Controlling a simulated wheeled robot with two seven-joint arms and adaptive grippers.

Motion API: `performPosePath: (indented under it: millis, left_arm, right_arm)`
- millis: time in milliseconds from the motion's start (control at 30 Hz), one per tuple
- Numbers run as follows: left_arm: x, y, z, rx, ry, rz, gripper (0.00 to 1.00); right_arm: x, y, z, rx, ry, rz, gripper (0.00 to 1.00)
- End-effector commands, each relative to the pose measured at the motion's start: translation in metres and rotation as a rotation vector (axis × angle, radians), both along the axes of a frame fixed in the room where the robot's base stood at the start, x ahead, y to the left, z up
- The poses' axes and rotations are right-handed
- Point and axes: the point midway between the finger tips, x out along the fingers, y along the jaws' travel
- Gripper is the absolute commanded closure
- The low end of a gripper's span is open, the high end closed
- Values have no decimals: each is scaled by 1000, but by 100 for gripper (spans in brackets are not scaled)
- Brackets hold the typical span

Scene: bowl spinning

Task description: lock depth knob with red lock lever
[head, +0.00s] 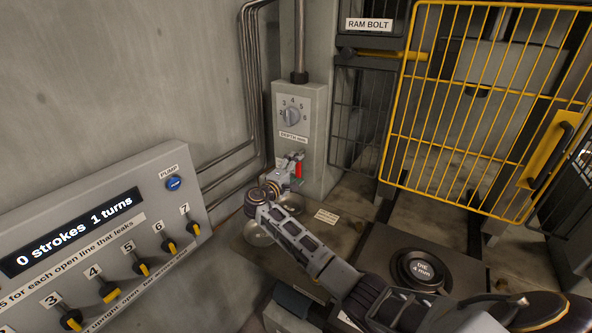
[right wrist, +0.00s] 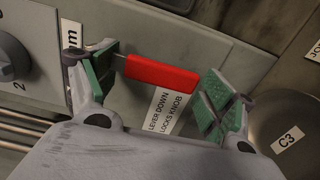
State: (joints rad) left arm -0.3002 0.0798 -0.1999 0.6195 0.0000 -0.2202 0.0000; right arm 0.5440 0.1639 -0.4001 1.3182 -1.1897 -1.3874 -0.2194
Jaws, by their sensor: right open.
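The depth knob (head: 291,115) is a grey dial with numbers on the front of a grey box, above a depth label. In the right wrist view the knob (right wrist: 12,58) shows at the left edge. The red lock lever (head: 299,170) is low on the same box. In the right wrist view the lever (right wrist: 160,73) points away from the knob; its exact tilt is unclear. My right gripper (head: 289,170) is at the lever. In the right wrist view its green-padded fingers (right wrist: 160,92) are apart, with the lever between them and no clear grip. My left gripper is out of view.
A pump panel (head: 100,232) with yellow-marked valves stands at the left. A yellow cage door (head: 470,110) is at the right, with a round die (head: 421,268) below. A "lever down locks knob" label (right wrist: 165,112) is beside the lever. Pipes run behind the box.

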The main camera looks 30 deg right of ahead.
Motion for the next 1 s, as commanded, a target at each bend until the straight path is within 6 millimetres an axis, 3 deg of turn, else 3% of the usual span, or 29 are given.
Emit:
performPosePath:
  millis: [367,1000]
  left_arm:
    - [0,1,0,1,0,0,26]
    - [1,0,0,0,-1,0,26]
  right_arm:
    - [-6,11,0,1,-1,2,17]
    - [-50,86,-1,1,0,1,17]
